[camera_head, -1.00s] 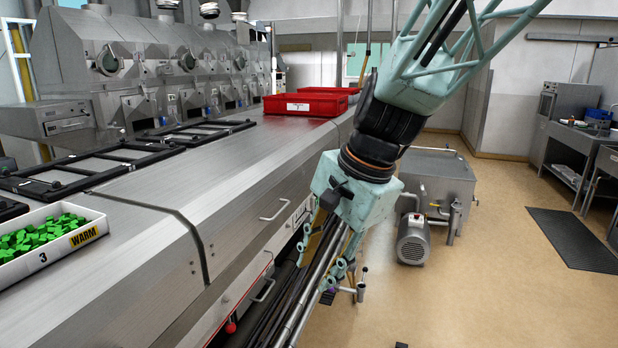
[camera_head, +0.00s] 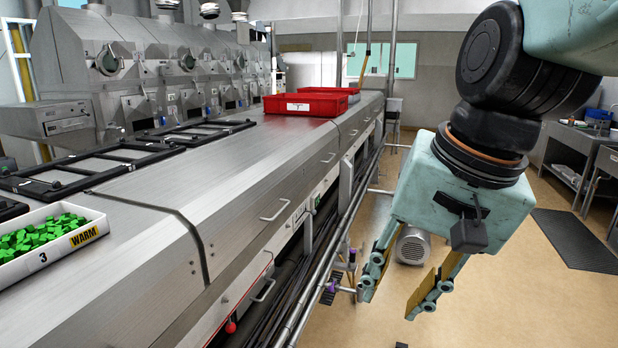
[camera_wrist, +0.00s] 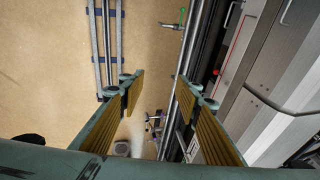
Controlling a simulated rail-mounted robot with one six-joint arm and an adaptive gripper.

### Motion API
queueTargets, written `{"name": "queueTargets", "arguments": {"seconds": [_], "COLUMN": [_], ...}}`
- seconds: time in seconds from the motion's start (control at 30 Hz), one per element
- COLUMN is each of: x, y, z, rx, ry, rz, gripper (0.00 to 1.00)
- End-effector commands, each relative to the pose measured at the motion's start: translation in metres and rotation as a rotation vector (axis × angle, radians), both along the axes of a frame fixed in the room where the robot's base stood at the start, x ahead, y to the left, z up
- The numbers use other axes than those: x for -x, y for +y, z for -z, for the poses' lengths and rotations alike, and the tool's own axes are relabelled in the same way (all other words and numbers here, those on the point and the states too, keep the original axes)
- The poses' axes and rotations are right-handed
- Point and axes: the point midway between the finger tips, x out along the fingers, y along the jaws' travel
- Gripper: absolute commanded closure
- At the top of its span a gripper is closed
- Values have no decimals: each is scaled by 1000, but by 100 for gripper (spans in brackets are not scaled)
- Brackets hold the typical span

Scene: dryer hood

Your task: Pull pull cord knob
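A small red round knob (camera_head: 231,327) sits low on the near side of the dryer, beside a thin red line. A thin cord with a tan lower end (camera_head: 364,65) hangs at the back, beyond the red crates. I cannot tell which of these is the pull cord knob. My gripper (camera_head: 390,306) is open and empty, pointing down over the aisle, right of the dryer and apart from both. In the wrist view, its two padded fingers (camera_wrist: 160,88) stand wide apart with nothing between them, above pipes and floor.
The long steel dryer housing (camera_head: 230,165) fills the left, with handles and rails along its side. Red crates (camera_head: 305,104) and a white bin of green pieces (camera_head: 85,238) stand on top. A motor (camera_head: 411,246) stands on the floor behind my gripper. Open floor lies at right.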

Motion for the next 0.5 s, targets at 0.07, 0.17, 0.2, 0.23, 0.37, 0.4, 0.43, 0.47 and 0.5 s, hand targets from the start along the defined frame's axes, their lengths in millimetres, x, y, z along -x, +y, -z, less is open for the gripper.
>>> {"name": "queueTargets", "arguments": {"seconds": [0.07, 0.17, 0.2, 0.23, 0.37, 0.4, 0.43, 0.47, 0.5], "x": [12, 27, 34, 38, 58, 63, 68, 72, 79], "y": [-8, -18, -22, -25, -37, -41, -43, -46, -50], "z": [-3, -5, -6, -6, -8, -8, -8, -8, -8], "rx": [20, 49, 60, 69, 106, 118, 127, 137, 148], "ry": [-14, -28, -35, -38, -54, -60, -63, -66, -70], "rz": [-27, -64, -79, -90, -137, -150, -162, -173, -186], "gripper": [69, 69, 69, 69, 69, 69, 69, 69, 69]}}
